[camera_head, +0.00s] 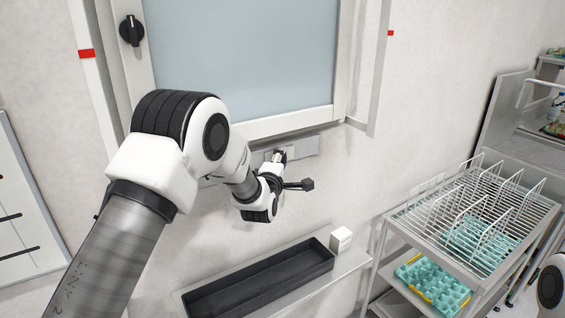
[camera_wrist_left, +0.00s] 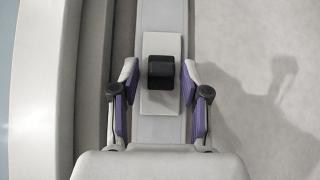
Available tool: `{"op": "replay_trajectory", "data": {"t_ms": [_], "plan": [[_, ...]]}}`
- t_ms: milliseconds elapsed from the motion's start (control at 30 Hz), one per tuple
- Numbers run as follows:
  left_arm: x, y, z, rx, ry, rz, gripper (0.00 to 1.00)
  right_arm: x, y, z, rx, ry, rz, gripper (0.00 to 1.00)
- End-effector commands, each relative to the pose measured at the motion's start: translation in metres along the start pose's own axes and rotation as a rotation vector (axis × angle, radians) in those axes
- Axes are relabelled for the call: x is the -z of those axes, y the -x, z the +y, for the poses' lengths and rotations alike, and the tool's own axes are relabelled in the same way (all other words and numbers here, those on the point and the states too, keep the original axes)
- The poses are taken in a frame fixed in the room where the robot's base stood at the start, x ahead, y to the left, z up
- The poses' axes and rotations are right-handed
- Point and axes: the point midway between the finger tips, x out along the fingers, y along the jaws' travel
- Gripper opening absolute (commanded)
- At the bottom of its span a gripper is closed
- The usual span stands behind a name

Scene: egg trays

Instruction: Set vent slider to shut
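The vent slider has a small black knob (camera_wrist_left: 161,72) on a pale plate (camera_wrist_left: 160,103), set on a grey rail (camera_wrist_left: 152,14). In the head view the rail (camera_head: 305,146) runs under the window, and my gripper partly hides the slider. My left gripper (camera_head: 279,157) is at the rail. In the left wrist view its two purple-padded fingers (camera_wrist_left: 160,68) are spread to either side of the knob, with a visible gap on each side. It is open and holds nothing. My right gripper is not in view.
The window frame (camera_head: 282,124) is just above the rail. Below is a shelf with a black tray (camera_head: 262,286) and a white box (camera_head: 341,239). A trolley with a wire rack (camera_head: 405,222) and teal egg trays (camera_head: 436,283) stands at the right. Bare wall lies between.

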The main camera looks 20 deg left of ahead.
Motion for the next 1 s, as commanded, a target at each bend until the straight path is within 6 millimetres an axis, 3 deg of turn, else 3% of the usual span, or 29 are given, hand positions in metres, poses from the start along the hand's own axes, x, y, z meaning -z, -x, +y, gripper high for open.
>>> {"op": "replay_trajectory", "data": {"t_ms": [367, 800, 1000], "plan": [[-0.001, 0.008, -0.001, 0.003, -0.002, -0.002, 0.52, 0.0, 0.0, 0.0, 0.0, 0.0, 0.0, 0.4], [0.002, 0.106, -0.001, 0.003, 0.0, -0.001, 0.52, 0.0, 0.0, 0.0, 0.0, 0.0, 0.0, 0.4], [0.003, 0.121, -0.001, 0.001, 0.001, 0.0, 0.52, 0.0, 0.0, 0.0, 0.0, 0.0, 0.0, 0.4]]}}
